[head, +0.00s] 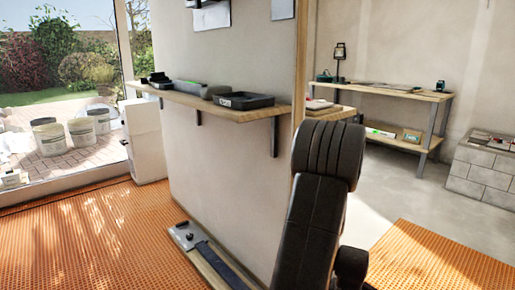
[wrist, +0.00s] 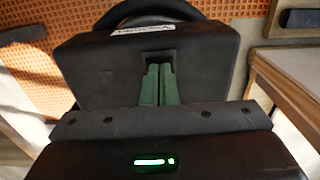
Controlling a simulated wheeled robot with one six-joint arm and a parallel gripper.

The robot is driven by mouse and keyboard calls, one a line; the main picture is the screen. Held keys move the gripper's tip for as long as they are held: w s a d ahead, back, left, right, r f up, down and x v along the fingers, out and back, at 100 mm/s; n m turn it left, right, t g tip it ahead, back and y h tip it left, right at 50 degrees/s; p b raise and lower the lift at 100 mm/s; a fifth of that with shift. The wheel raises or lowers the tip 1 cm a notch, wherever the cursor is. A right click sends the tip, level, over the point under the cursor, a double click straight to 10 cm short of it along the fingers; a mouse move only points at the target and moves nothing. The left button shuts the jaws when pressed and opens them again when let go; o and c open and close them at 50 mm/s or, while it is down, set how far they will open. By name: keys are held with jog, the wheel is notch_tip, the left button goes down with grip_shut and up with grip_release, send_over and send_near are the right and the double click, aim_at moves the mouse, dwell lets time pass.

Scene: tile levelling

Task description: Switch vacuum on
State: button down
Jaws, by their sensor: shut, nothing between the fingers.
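In the wrist view a black box-shaped unit (wrist: 90,75) with a curved black handle fills the upper middle. A white label on its top edge appears upside down and is hard to read; I take this unit to be the vacuum. My gripper (wrist: 160,68) shows as two green fingers, shut together and empty. Their tips lie over a dark recess in the face of the unit; whether they touch it I cannot tell. No switch can be made out there. In the head view my arm blocks part of the scene, and neither the gripper nor the unit shows.
A black housing with a lit green light crosses the bottom of the wrist view; it may be mine. In the head view a wall shelf (head: 232,113) holds black trays. A workbench (head: 425,94) stands at the back right. Orange matting (head: 95,235) covers the left floor.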

jog(key=shift+f, duration=0.4)
jog(key=shift+r, duration=0.15)
jog(key=shift+r+p, duration=2.65)
jog(key=shift+r, duration=0.8)
jog(key=shift+f, duration=0.15)
notch_tip(320, 180, down, 7)
jog(key=b, duration=0.5)
jog(key=shift+b, duration=0.4)
jog(key=shift+r, duration=0.25)
